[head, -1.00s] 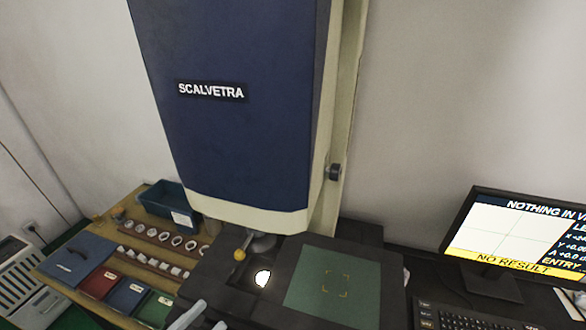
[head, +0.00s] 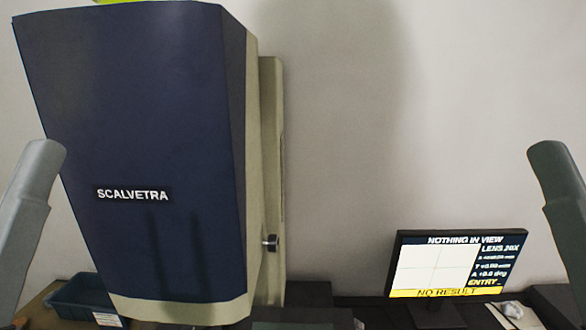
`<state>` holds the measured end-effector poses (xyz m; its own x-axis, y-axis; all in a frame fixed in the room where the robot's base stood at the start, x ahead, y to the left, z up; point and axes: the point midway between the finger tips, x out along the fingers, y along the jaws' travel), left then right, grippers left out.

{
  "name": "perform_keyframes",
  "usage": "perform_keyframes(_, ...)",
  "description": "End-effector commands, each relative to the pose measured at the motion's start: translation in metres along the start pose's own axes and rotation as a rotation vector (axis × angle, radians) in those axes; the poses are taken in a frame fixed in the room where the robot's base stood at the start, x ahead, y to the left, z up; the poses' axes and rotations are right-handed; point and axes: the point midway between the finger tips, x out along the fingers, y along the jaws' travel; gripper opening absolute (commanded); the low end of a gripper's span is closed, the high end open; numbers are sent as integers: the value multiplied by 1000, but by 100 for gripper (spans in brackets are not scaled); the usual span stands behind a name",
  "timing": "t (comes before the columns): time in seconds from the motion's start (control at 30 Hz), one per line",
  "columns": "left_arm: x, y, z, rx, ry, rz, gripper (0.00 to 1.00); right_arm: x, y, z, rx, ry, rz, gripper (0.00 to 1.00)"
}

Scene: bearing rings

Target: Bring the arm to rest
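Parts of my two arms rise at the left and right edges of the head view as grey rounded links. No gripper fingers can be made out on either one, so neither gripper shows. The tall dark blue measuring machine (head: 130,120), marked SCALVETRA, stands upright on the left. Its stage lies low, mostly cut off by the bottom edge of the picture.
A monitor (head: 458,265) at the lower right reads NOTHING IN VIEW and NO RESULT. The wall behind is bare.

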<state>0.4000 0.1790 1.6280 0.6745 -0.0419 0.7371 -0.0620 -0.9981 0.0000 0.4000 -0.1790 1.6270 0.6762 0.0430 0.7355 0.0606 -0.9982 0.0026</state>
Motion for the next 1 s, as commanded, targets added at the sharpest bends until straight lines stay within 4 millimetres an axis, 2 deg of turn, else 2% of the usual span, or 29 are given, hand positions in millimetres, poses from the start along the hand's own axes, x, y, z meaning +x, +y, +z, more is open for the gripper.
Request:
perform_keyframes(0.03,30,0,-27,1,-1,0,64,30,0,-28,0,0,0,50)
perform_keyframes(0.3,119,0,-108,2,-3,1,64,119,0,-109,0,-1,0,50)
perform_keyframes(0.4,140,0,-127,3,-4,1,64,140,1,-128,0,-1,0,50)
perform_keyframes(0.53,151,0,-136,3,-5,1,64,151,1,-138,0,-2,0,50)
perform_keyframes(1.0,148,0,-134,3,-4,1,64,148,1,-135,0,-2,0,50)
